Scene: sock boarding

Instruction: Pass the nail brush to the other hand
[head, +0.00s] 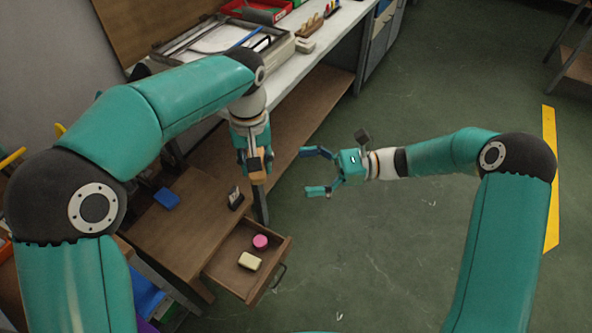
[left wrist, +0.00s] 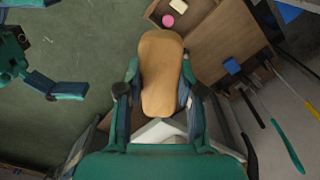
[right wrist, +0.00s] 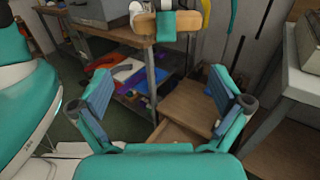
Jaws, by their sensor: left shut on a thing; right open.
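The nail brush (head: 258,178) has a rounded tan wooden body. My left gripper (head: 254,170) points down and is shut on it; in the left wrist view the brush (left wrist: 160,65) sits between the two fingers, its far end sticking out beyond them. In the right wrist view the brush (right wrist: 188,21) shows at the top, lying sideways across the left fingers. My right gripper (head: 312,172) is open and empty, to the right of the brush with a gap between them, its fingers pointing left towards it. Its bristles are hard to make out.
Below the brush is a small wooden cabinet (head: 185,235) with an open drawer (head: 225,268) holding a pink round thing (head: 260,241) and a yellow block (head: 249,261). A blue thing (head: 166,198) lies on its top. A white workbench (head: 335,28) stands behind.

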